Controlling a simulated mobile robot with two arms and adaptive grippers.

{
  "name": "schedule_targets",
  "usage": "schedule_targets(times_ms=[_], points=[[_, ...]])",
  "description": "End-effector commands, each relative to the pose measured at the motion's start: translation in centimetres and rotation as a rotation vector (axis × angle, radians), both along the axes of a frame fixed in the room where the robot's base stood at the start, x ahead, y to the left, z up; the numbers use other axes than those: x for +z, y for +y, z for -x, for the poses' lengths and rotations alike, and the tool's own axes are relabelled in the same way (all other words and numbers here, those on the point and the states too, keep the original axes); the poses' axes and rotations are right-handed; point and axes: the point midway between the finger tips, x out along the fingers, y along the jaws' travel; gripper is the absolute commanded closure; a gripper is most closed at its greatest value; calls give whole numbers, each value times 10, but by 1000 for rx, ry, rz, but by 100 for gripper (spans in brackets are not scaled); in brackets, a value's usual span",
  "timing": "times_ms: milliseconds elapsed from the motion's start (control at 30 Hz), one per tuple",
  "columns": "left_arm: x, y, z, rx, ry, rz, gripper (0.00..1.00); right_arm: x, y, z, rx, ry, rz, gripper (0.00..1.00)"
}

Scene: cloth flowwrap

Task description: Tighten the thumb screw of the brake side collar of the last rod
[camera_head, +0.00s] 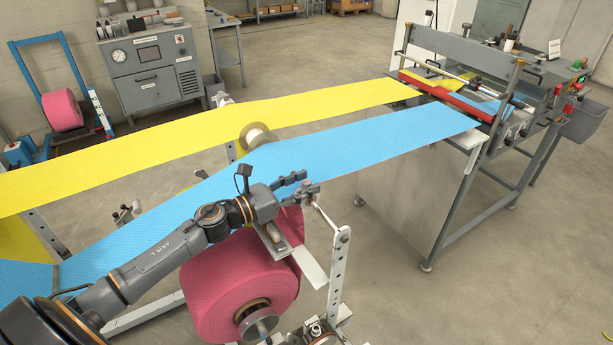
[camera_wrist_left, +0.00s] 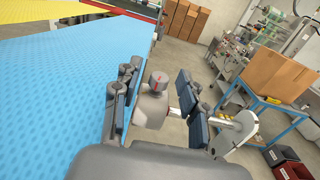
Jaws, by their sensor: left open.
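In the head view my left gripper (camera_head: 298,185) is over the near edge of the blue web, by a small grey collar (camera_head: 311,192) on a thin rod (camera_head: 325,215). In the left wrist view the open left gripper (camera_wrist_left: 157,78) has its dark finger pads on either side of the collar's grey thumb screw (camera_wrist_left: 157,84), which has a red mark on top. The collar body (camera_wrist_left: 150,110) sits below the screw. I cannot tell whether the pads touch the screw. The rod (camera_wrist_left: 222,120) runs right to a holed plate. My right gripper is not in view.
A pink roll (camera_head: 235,285) hangs below my left arm. An upright holed bar (camera_head: 339,270) stands right of it. The blue web (camera_head: 350,140) and yellow web (camera_head: 310,103) run to the machine (camera_head: 470,100). The floor right of the bar is free.

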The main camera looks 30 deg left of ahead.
Motion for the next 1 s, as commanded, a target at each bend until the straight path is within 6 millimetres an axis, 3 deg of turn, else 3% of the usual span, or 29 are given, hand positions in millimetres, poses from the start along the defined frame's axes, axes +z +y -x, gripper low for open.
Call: schedule_targets(times_ms=[433,467,667,1000], points=[[0,-6,-10,-1,1,0,57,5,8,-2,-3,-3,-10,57],[0,-6,-10,-1,1,0,59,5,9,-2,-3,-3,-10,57],[0,-6,-10,-1,0,0,100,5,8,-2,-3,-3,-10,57],[-3,-6,-10,-21,-1,-2,100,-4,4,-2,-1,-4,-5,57]])
